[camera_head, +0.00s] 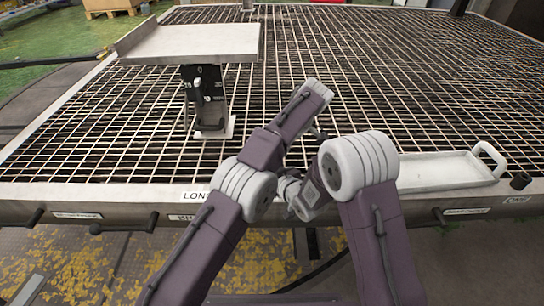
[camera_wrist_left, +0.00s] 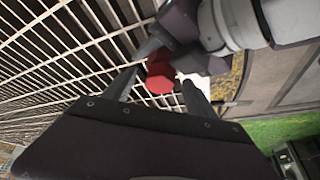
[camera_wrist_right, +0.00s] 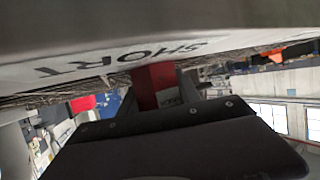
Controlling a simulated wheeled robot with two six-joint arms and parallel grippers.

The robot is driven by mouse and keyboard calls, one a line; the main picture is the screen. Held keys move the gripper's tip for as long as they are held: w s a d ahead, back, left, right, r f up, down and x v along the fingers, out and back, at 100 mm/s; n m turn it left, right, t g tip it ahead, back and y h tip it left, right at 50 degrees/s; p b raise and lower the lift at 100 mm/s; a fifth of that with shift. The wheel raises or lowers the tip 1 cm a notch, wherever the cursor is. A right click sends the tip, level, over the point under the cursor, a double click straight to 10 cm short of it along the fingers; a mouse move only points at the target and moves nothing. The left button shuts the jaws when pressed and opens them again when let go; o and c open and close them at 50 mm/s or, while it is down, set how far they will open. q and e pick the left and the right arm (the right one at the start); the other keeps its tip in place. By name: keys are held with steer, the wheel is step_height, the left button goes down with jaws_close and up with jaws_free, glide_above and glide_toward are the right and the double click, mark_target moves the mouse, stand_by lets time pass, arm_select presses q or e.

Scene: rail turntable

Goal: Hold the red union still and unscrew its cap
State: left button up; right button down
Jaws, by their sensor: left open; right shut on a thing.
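In the left wrist view the red union (camera_wrist_left: 160,76) shows a faceted red end between the two fingers of my left gripper (camera_wrist_left: 158,84). Those fingers are apart, one on each side of it; I cannot tell whether either touches. In the right wrist view a red part of the union (camera_wrist_right: 153,82) stands between the fingers of my right gripper (camera_wrist_right: 158,92), which is shut on it. I cannot make out where the cap meets the body. In the head view my arms hide the union and both fingertips.
A metal grating table (camera_head: 350,80) fills the head view. A raised pale platform (camera_head: 190,42) on a dark post stands at the left. A white handled tray (camera_head: 440,172) lies at the right edge. A rail marked SHORT (camera_wrist_right: 100,62) runs close above my right gripper in its view.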

arm_select(q)
steer(key=shift+s+a+r+m+t+h, duration=0.1)
steer(key=shift+m+t+h, duration=0.25)
steer(key=shift+m, duration=0.65)
steer(key=m+t+h, duration=0.1)
steer(key=m, duration=0.2)
steer(key=shift+m, duration=0.3)
steer(key=m, duration=0.1)
steer(key=m+h, duration=0.1)
steer(key=m, duration=0.1)
steer(key=shift+a+t+h, duration=0.25)
steer(key=shift+t, duration=0.1)
steer(key=m+h, duration=0.1)
steer(key=m, duration=0.2)
steer(key=shift+c, duration=0.3)
jaws_close()
steer(key=n, duration=0.1)
steer(key=n+y, duration=0.1)
steer(key=n, duration=0.2)
steer(key=shift+d+y, duration=0.3)
steer(key=shift+y, duration=0.1)
steer(key=shift+n+y, duration=0.3)
steer(key=shift+n, duration=0.5)
